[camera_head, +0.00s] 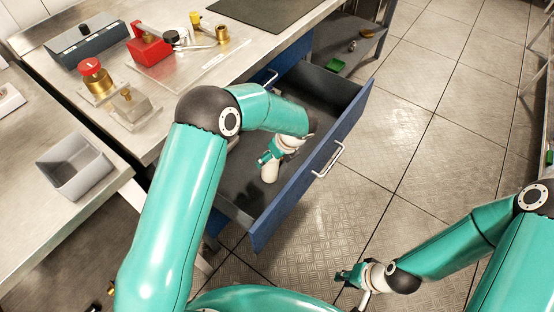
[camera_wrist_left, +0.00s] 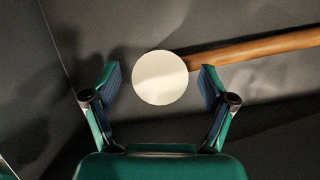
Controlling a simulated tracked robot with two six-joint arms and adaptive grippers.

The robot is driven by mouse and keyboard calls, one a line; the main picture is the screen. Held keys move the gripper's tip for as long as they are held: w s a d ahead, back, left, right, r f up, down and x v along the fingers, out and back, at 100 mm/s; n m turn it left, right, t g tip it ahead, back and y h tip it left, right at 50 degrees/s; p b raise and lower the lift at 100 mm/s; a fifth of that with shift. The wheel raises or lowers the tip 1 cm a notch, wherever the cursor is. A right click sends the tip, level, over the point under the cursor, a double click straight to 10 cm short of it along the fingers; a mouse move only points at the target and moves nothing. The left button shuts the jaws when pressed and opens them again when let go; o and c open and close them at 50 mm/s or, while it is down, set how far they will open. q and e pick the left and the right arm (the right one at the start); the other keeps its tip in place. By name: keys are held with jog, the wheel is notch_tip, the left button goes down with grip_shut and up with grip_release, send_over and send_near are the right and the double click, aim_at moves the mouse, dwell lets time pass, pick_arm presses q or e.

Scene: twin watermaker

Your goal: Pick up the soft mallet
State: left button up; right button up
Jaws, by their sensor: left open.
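The soft mallet lies in the open blue drawer (camera_head: 240,190). In the left wrist view its round cream head (camera_wrist_left: 160,78) sits between my open left fingers, and its wooden handle (camera_wrist_left: 262,48) runs off to the right. There is a visible gap on the left side of the head, and the right finger is close to the handle's root. In the head view my left gripper (camera_head: 268,158) is down inside the drawer, with the cream head (camera_head: 270,173) just below it. The handle is not clear there. My right gripper (camera_head: 348,276) hangs over the floor; its finger gap is too small to judge.
The drawer front with its handle (camera_head: 328,160) stands out from the steel bench (camera_head: 205,75). The bench carries a red block (camera_head: 149,44), brass fittings and a dark box (camera_head: 90,42). A grey bin (camera_head: 76,167) stands at left.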

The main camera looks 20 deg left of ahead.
pick_arm(q)
grip_shut()
jog(key=shift+w+r, duration=0.1)
dwell(0.3)
jog(key=shift+r, duration=0.15)
jog(key=shift+r, duration=0.6)
notch_tip(320, 180, up, 19)
jog(key=p, duration=0.1)
jog(key=shift+f+p, duration=0.2)
jog(key=shift+p, duration=0.2)
jog(key=c, duration=0.8)
grip_release()
grip_shut()
